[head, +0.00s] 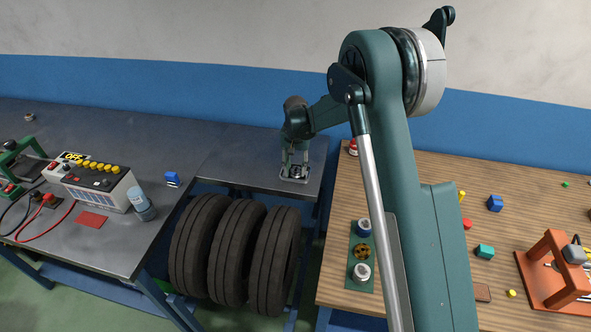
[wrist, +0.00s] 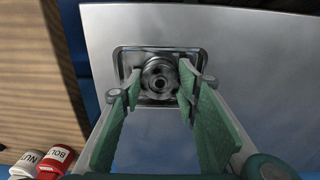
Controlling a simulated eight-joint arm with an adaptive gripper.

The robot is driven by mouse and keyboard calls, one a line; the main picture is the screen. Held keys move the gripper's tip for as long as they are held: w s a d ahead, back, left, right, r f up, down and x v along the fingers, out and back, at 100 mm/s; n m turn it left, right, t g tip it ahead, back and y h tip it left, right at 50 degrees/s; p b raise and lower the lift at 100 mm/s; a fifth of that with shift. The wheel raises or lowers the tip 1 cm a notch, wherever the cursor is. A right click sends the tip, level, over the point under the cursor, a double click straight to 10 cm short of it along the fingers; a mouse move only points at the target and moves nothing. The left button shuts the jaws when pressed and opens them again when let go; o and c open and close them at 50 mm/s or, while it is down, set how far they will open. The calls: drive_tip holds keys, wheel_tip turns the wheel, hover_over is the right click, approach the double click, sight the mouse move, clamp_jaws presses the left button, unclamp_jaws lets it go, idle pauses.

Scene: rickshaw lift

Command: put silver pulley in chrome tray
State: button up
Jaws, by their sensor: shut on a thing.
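The silver pulley (wrist: 160,74) is a round, ridged metal piece with a dark centre hole. My gripper (wrist: 160,84) is shut on it, with a green-padded finger on each side. The chrome tray (wrist: 122,58) is a small shiny rectangular tray with rounded corners, lying on the grey metal table. The pulley is within the tray's outline in the wrist view; I cannot tell whether it touches the tray's floor. In the head view, my gripper (head: 295,163) points down over the chrome tray (head: 305,179) near the table's right end, and the pulley is small and partly hidden.
Red and white containers (wrist: 58,160) labelled BOLT and NUT show at the wrist view's lower left. A wooden table (head: 340,215) stands to the right across a gap. Several tyres (head: 235,250) stand below the metal table (head: 240,150). A blue object (head: 172,179) stands left of the tray.

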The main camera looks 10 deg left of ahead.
sight(295, 170)
drive_tip(key=shift+f, duration=0.2)
drive_tip(key=o, duration=1)
drive_tip(key=shift+r, duration=0.15)
wheel_tip(295, 170, up, 12)
drive_tip(key=shift+r, duration=0.1)
idle(0.6)
